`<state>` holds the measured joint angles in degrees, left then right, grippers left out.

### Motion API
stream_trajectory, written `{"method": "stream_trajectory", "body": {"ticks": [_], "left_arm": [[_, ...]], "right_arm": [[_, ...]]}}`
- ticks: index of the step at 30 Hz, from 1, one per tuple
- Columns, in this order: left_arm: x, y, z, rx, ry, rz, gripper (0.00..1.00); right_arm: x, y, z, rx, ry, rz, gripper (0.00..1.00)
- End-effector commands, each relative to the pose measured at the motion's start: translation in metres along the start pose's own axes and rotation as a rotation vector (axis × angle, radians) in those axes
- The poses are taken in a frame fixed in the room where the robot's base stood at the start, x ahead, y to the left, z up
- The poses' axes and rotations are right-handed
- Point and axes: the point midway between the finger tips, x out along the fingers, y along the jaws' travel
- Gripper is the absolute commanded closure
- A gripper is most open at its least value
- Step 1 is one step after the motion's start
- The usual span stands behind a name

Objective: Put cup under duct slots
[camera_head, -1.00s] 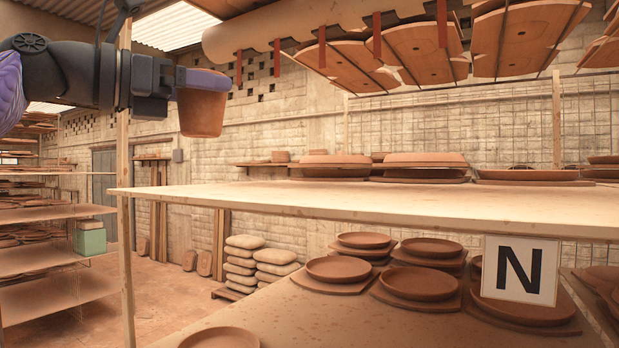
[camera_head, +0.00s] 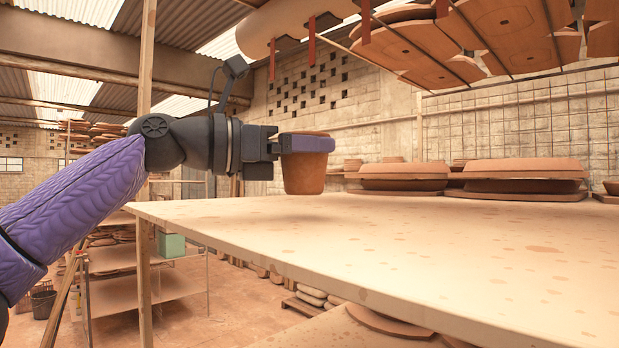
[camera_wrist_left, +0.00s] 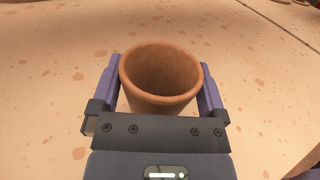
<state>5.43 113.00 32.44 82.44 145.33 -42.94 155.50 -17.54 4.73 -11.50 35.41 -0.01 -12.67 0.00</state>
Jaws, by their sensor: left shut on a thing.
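A brown clay cup (camera_head: 305,172) is held upright in my left gripper (camera_head: 308,144), near the left end of the pale shelf board (camera_head: 400,240). In the left wrist view the cup (camera_wrist_left: 160,85) sits between the two purple fingers of the gripper (camera_wrist_left: 160,90), its empty mouth facing the camera. The cup's base appears close above the board; I cannot tell whether it touches. Perforated slots (camera_head: 312,88) show in the brick wall behind the cup. A rounded beige duct-like form (camera_head: 290,22) hangs above. My right gripper is not in view.
Stacked clay plates (camera_head: 525,175) stand along the back of the board, with another stack (camera_head: 403,176) to their left. The front and middle of the board are clear. A wooden post (camera_head: 146,230) stands beside the board's left end.

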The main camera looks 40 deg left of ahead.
Motion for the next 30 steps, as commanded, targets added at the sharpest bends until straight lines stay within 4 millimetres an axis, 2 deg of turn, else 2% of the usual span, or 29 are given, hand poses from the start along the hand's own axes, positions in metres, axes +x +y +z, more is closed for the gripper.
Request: {"method": "stream_trajectory", "body": {"ticks": [3, 5, 13, 14, 15, 23, 26, 30], "left_arm": [[-0.001, 0.0, -0.021, -0.002, -0.002, -0.003, 0.69], [0.0, 0.0, -0.027, 0.0, -0.003, -0.003, 0.69], [0.0, 0.0, -0.03, 0.0, -0.001, -0.001, 0.69], [0.0, 0.0, -0.03, 0.0, 0.0, -0.001, 0.03], [0.0, 0.0, -0.03, 0.0, 0.0, -0.001, 0.0], [-0.001, 0.0, -0.028, 0.001, -0.001, 0.0, 0.0], [-0.013, 0.0, -0.03, 0.001, -0.005, -0.001, 0.0], [-0.044, 0.0, -0.031, 0.002, -0.008, 0.0, 0.0]], "right_arm": [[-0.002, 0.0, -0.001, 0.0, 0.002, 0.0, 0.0], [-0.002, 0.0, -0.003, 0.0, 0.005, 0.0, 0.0], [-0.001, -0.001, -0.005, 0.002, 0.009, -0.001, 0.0], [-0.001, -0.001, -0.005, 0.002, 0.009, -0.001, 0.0], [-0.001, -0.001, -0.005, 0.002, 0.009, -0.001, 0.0], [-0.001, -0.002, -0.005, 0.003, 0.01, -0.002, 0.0], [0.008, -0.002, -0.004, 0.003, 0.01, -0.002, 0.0], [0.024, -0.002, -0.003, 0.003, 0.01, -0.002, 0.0]]}}
